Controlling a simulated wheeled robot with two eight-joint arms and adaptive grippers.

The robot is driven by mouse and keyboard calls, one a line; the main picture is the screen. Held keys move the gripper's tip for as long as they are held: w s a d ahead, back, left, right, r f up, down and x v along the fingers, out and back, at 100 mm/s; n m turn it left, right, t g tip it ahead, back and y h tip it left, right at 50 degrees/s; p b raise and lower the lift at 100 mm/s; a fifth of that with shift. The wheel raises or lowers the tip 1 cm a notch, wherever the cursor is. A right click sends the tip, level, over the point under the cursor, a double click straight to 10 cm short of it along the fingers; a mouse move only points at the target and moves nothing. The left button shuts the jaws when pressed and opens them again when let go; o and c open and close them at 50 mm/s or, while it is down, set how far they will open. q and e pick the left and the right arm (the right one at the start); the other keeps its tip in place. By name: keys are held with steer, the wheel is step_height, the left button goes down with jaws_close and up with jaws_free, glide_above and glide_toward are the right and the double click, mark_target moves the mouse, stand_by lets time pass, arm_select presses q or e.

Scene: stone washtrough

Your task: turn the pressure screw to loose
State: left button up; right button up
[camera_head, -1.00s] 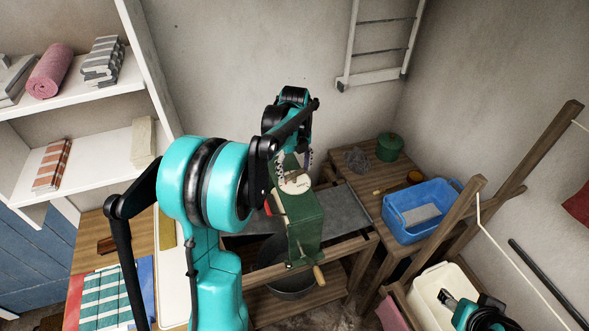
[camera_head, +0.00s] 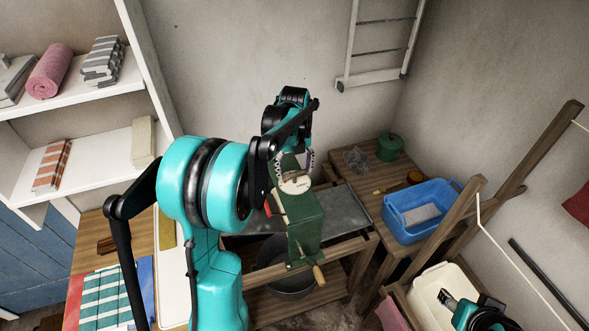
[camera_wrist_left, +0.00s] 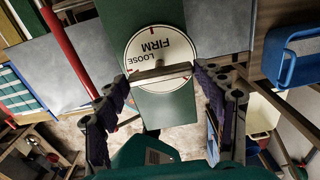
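The pressure screw is a round white dial (camera_wrist_left: 160,55) marked LOOSE and FIRM, with a flat bar handle (camera_wrist_left: 160,73) across it. In the head view the dial (camera_head: 295,184) sits on top of a green mangle housing (camera_head: 306,226). My left gripper (camera_wrist_left: 162,90) is over the dial, with one finger on each side of the bar. The head view shows the same gripper (camera_head: 295,165) above the dial from behind.
A red lever (camera_wrist_left: 68,48) runs beside the dial. A crank with a wooden handle (camera_head: 318,273) hangs at the housing's front. A blue basin (camera_head: 408,228) and green pot (camera_head: 390,147) stand on the right table. A white tub (camera_head: 431,286) is near my right gripper.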

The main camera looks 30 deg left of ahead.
mark_target(295, 172)
arm_select(q)
steer(key=o, duration=0.3)
steer(key=shift+r, duration=0.1)
step_height(295, 172, up, 12)
stand_by(0.4)
stand_by(0.3)
steer(key=s+d+f+n+t+b, duration=0.3)
steer(key=s+d+f+n+b, duration=0.3)
steer(key=s+f+n, duration=0.3)
steer(key=s+d+f+n+t+b, duration=0.4)
steer(key=s+d+f+n+b, duration=0.3)
steer(key=f+n, duration=0.5)
steer(key=s+d+n, duration=0.2)
steer(key=s+n, duration=0.1)
steer(key=n, duration=0.2)
steer(key=shift+s+f, duration=0.15)
steer(key=shift+s, duration=0.05)
